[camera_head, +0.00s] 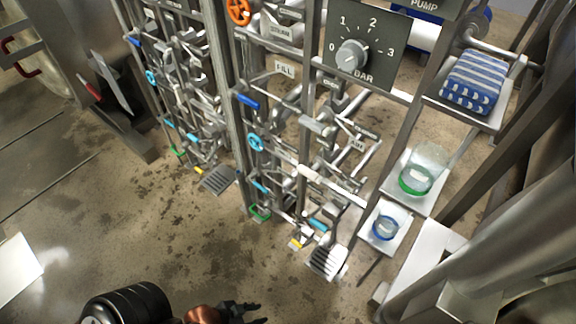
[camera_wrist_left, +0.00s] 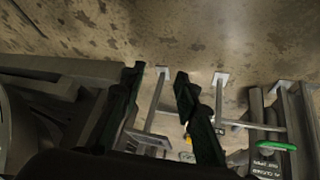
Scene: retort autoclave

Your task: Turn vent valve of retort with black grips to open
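Two valve racks stand side by side in the head view. The nearer rack has an orange handwheel (camera_head: 239,11), a dark blue lever (camera_head: 247,101), a light blue handwheel (camera_head: 256,142) and a green handle (camera_head: 260,213). The farther rack has similar blue, green and yellow handles. I read no VENT label, and cannot tell which handle is the vent valve. No black grips are identifiable. My left gripper (camera_head: 254,312) is at the bottom edge, apart from the racks, its fingers spread and empty. In the left wrist view, its dark fingers (camera_wrist_left: 158,85) are apart. My right gripper is out of view.
A gauge panel (camera_head: 388,62) with a knob hangs above the nearer rack. At right, shelves hold a striped towel (camera_head: 475,82), a green-based glass jar (camera_head: 420,172) and a blue-ringed dish (camera_head: 385,228). Foot pedals (camera_head: 327,261) stick out low. Stained floor (camera_head: 140,230) lies open at left.

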